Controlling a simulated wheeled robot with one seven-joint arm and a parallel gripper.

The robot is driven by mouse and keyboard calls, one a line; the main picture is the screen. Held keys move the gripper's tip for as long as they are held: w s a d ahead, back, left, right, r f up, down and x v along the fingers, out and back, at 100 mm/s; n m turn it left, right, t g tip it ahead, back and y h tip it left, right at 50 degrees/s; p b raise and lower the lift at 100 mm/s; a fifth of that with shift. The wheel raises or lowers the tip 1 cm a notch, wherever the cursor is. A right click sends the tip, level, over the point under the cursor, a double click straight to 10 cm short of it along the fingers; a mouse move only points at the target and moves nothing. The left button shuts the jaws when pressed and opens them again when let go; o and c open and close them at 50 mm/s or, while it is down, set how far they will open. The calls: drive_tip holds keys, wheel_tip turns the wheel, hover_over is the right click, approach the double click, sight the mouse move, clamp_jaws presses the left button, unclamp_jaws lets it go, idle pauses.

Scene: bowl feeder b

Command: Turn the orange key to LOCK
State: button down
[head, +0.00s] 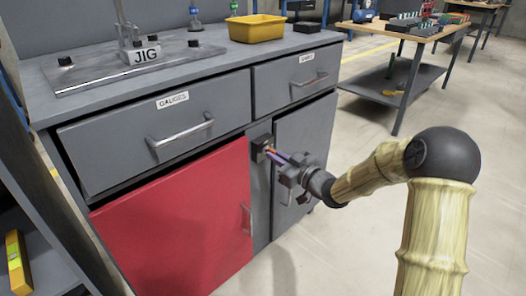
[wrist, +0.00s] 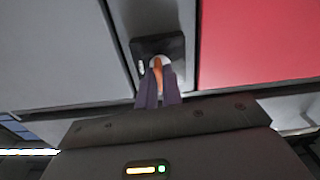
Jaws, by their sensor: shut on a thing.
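The orange key (wrist: 157,72) sits in a dark lock plate (wrist: 172,48) on the cabinet front, between the red door and a grey door. In the head view the lock plate (head: 259,148) shows just left of my gripper (head: 275,155). My gripper's purple fingers are shut on the key; they also show in the wrist view (wrist: 158,92). Only part of the key shows between the fingertips. A small white mark is on the plate beside the key, too small to read.
A red door (head: 180,215) with a handle is left of the lock; a grey door (head: 305,145) is right. Drawers (head: 150,125) labelled GAUGES and another sit above. A yellow bin (head: 255,28) and a JIG fixture (head: 140,55) stand on top.

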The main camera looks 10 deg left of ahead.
drive_tip(key=c, duration=1.5)
unclamp_jaws()
drive_tip(key=p+v, duration=0.1)
drive_tip(key=v, duration=0.6)
